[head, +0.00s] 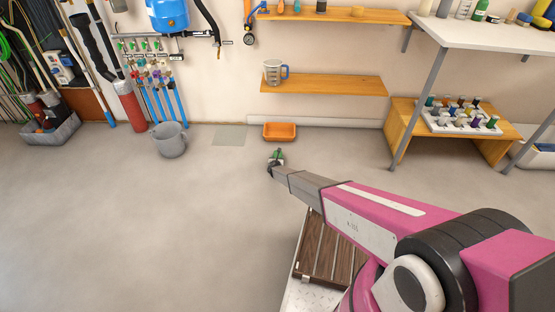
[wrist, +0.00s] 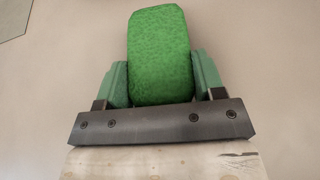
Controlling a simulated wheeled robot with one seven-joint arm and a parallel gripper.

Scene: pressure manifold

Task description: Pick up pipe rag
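The pipe rag, a green, rounded block of textured cloth, fills the middle of the wrist view (wrist: 160,55). My gripper (wrist: 162,82) has one pale green finger on each side of it, both pressed against its sides. In the head view my gripper (head: 276,158) is at the end of my outstretched arm, with a small green patch of the rag (head: 277,153) at its tip. Plain floor shows around the rag in the wrist view. I cannot tell how high it is above the floor.
An orange bin (head: 280,131) stands by the wall just beyond my gripper. A grey bucket (head: 171,139) and a flat grey-green floor patch (head: 229,135) are left of it. A wooden stand (head: 412,115) with a tray of bottles is at right.

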